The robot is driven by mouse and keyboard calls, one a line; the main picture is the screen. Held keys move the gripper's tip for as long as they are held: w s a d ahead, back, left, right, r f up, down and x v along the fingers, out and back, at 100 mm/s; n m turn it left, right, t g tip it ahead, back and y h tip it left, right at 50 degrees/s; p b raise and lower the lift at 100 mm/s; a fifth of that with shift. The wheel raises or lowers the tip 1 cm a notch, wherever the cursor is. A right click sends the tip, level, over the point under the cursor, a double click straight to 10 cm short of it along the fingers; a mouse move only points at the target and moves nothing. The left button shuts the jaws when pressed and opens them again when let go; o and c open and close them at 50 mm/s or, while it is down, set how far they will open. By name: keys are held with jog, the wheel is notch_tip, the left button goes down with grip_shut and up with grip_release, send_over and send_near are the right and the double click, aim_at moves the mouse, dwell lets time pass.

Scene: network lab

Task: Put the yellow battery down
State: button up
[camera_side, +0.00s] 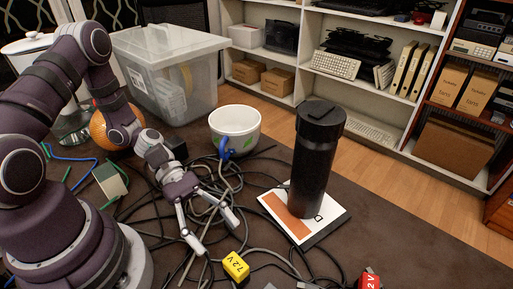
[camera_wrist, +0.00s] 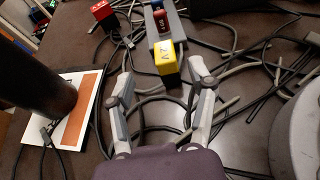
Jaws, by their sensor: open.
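The yellow battery (camera_side: 235,266), marked 7.2 V, rests on the dark table among loose cables in the side view. In the wrist view the yellow battery (camera_wrist: 167,61) lies just ahead of the fingertips, at the near end of a grey holder (camera_wrist: 178,28). My gripper (camera_side: 218,232) is open, low over the cables and close to the battery, slightly to its upper left in the side view. In the wrist view my gripper (camera_wrist: 160,85) has its two fingers spread with no object between them. The battery appears apart from both fingers.
A tall black bottle (camera_side: 317,160) stands on a white and orange booklet (camera_side: 333,217). A red battery (camera_side: 370,280) is at the front edge of the side view. Cables cover the table's middle.

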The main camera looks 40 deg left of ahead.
aim_at(237, 264)
jog(key=x, duration=0.6)
jog(key=shift+s+d, duration=0.15)
jog(key=shift+s, duration=0.1)
grip_shut()
